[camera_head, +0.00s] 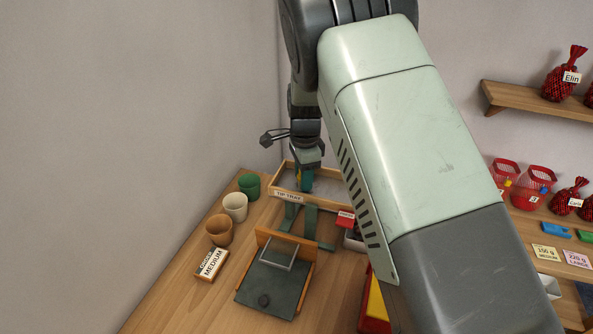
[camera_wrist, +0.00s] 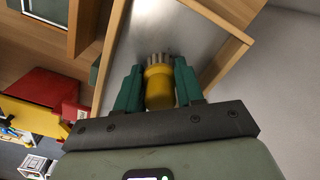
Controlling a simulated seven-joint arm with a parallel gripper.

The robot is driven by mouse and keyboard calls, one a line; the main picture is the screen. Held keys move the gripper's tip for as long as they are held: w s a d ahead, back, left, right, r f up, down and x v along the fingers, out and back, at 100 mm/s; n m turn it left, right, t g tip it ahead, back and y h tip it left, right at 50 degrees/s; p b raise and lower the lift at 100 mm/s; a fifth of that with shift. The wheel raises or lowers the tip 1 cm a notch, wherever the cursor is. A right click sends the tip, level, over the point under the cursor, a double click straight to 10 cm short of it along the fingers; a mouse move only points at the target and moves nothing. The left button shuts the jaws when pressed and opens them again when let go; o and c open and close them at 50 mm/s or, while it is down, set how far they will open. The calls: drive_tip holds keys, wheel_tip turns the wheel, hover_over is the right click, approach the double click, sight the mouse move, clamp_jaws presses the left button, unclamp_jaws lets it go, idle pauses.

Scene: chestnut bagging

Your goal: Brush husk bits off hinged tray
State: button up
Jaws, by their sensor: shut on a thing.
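The hinged tray, labelled TIP TRAY (camera_head: 288,195), stands on green supports at the back of the table. It has a wooden rim and a grey metal floor, and its floor fills the upper middle of the wrist view (camera_wrist: 150,30). My gripper (camera_head: 305,182) is over the tray. In the wrist view its green fingers (camera_wrist: 158,90) are shut on a yellow-handled brush (camera_wrist: 160,86). The brush's pale bristles (camera_wrist: 157,59) point at the tray floor; I cannot tell if they touch it. No husk bits can be made out. My arm hides the tray's right end in the head view.
Green, cream and brown cups (camera_head: 234,206) stand left of the tray. A red and yellow thing (camera_head: 375,304) is partly behind my arm. Shelves with red net bags (camera_head: 561,87) are at right.

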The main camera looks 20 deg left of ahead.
sight(324, 190)
drive_tip(key=shift+d, duration=2.75)
drive_tip(key=shift+a, duration=4.05)
wheel_tip(324, 190, up, 8)
drive_tip(key=shift+d+f, duration=0.1)
drive_tip(key=shift+f, duration=0.05)
